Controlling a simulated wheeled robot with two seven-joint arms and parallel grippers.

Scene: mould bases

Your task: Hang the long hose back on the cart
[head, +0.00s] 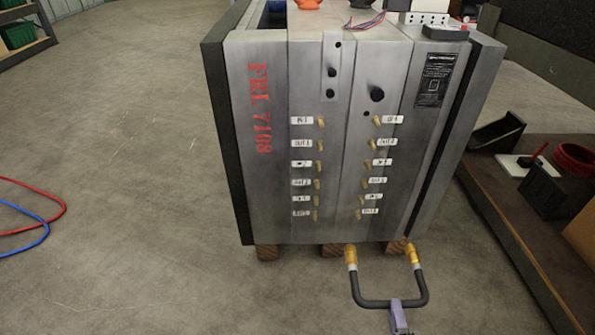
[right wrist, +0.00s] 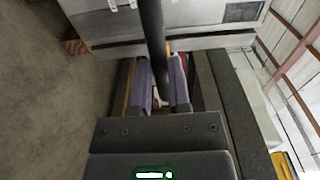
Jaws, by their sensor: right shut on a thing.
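A black U-shaped hose (head: 390,305) with brass fittings at both ends is in the head view at the bottom, in front of the mould block. My right gripper (head: 397,308) is shut on the lower bend of this hose, with both brass ends pointing up. In the right wrist view the black hose (right wrist: 153,40) runs up from between the purple fingers of my right gripper (right wrist: 161,75). A red hose (head: 45,220) and a blue hose (head: 30,243) curve in from the left edge; what holds them is out of view. My left gripper is not in view.
A large grey mould block (head: 330,150) with two columns of brass nipples stands on wooden blocks (head: 268,252). A brown-topped bench or cart (head: 500,195) at right carries a red ring (head: 575,157) and dark bins. The floor at left is mostly clear.

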